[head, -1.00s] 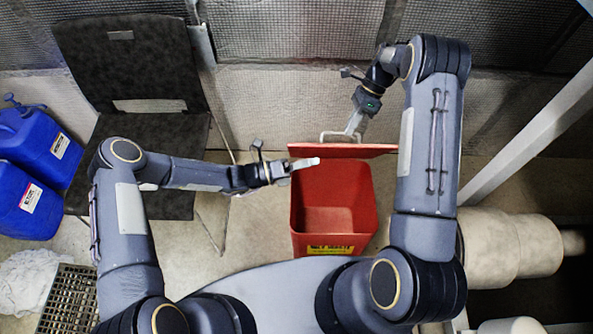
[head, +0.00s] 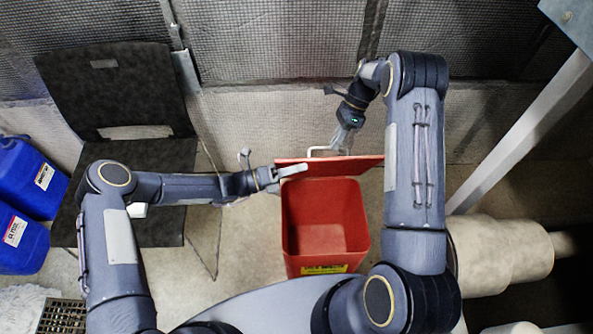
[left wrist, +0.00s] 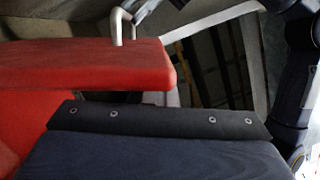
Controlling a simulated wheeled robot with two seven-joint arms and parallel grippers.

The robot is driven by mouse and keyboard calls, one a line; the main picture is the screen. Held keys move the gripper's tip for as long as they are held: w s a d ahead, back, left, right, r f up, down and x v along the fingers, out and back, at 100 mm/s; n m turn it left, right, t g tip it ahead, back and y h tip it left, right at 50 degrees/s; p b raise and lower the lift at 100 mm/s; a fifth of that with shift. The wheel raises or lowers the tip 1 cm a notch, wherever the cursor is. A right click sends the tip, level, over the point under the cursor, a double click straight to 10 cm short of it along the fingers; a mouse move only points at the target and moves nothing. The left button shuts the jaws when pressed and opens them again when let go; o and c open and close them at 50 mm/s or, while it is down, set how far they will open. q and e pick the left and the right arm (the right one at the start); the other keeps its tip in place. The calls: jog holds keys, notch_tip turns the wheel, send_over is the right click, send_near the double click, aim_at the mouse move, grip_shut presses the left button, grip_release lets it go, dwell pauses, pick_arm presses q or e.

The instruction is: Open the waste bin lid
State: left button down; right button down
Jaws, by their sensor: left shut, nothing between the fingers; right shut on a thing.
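The red waste bin (head: 325,220) stands in front of me in the head view with its inside showing. Its red lid (head: 345,167) is raised at the bin's far side and shows edge-on. A light metal handle (head: 318,151) sticks out beyond the lid. My right gripper (head: 342,140) is shut on the handle, behind the lid. My left gripper (head: 300,170) is shut and empty, its tips at the lid's left end; I cannot tell whether they touch. In the left wrist view the lid (left wrist: 95,65) and handle (left wrist: 122,22) are close beyond the dark finger.
A black chair (head: 120,120) stands at the left, near blue canisters (head: 22,190). A dark crate (head: 62,315) is at the lower left. A pale cylindrical unit (head: 500,258) and a slanted post (head: 525,130) are at the right. A mesh wall stands behind the bin.

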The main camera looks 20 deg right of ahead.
pick_arm(q)
jog(key=shift+w+r, duration=0.1)
jog(key=shift+w, duration=0.3)
pick_arm(e)
jog(key=c, duration=1.8)
grip_release()
jog(key=shift+s+a+f, duration=0.1)
jog(key=shift+s+f, duration=0.2)
jog(key=shift+f, duration=0.15)
jog(key=o, duration=0.3)
jog(key=shift+w, duration=0.2)
pick_arm(q)
jog(key=shift+s, duration=0.1)
pick_arm(e)
jog(key=shift+r, duration=0.15)
